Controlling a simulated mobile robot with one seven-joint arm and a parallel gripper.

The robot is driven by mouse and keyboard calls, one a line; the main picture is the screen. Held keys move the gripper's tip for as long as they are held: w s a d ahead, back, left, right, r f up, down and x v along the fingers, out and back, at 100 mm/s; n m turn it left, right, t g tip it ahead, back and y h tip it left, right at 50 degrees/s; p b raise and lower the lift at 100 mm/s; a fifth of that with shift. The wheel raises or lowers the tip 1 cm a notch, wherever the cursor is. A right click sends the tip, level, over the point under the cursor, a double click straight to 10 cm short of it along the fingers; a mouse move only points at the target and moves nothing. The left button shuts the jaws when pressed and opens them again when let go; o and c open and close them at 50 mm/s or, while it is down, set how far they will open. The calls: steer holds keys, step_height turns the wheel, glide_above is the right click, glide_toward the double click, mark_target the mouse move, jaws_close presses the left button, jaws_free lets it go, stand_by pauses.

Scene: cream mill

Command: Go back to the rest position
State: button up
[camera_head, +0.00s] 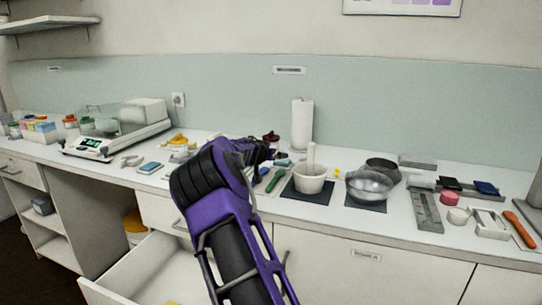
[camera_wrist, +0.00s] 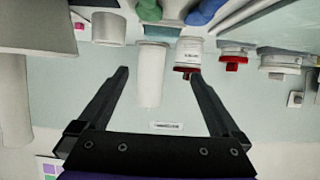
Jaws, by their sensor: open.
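My purple and black arm reaches over the counter in the head view, with my gripper (camera_head: 262,152) above the counter in front of the wall. In the wrist view my gripper (camera_wrist: 160,85) shows two black fingers spread wide apart, with nothing held between them. That view is upside down. A white cylinder (camera_wrist: 151,75) and a jar with a red lid (camera_wrist: 188,52) show beyond the fingers; I cannot tell whether either is touched. In the head view, my arm hides part of the counter and items behind it.
A white mortar with pestle (camera_head: 310,178) and a metal bowl (camera_head: 368,187) stand right of my arm on dark mats. A paper towel roll (camera_head: 302,124) stands behind. A balance (camera_head: 110,138) is at left. An open drawer (camera_head: 150,275) juts out below my arm.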

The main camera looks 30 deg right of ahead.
steer(key=shift+s+a+r, duration=0.25)
steer(key=shift+s+a, duration=0.2)
steer(key=shift+a, duration=0.05)
steer(key=shift+r, duration=0.1)
